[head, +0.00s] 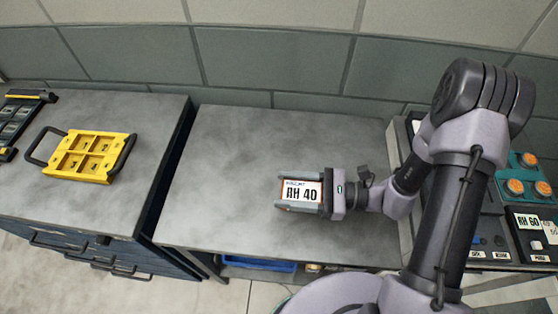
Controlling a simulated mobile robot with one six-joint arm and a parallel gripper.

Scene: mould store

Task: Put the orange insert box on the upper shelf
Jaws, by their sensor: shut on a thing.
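My gripper (322,196) reaches in from the right, shut on a small box (300,192) with a white label reading "AH 40" on top. Thin orange edges show around the label, so it appears to be the orange insert box. The jaws hide its sides. Box and gripper are over the grey middle top (240,150); whether the box touches it I cannot tell. Below this top's front edge a lower level shows in part. No shelf is clearly marked as the upper one.
A yellow mould with black handles (92,157) lies on the left cabinet top (160,115). A dark mould (18,118) is at far left. A blue tray (258,264) shows below the middle top. Teal and black items (525,185) crowd the right. The middle top is otherwise clear.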

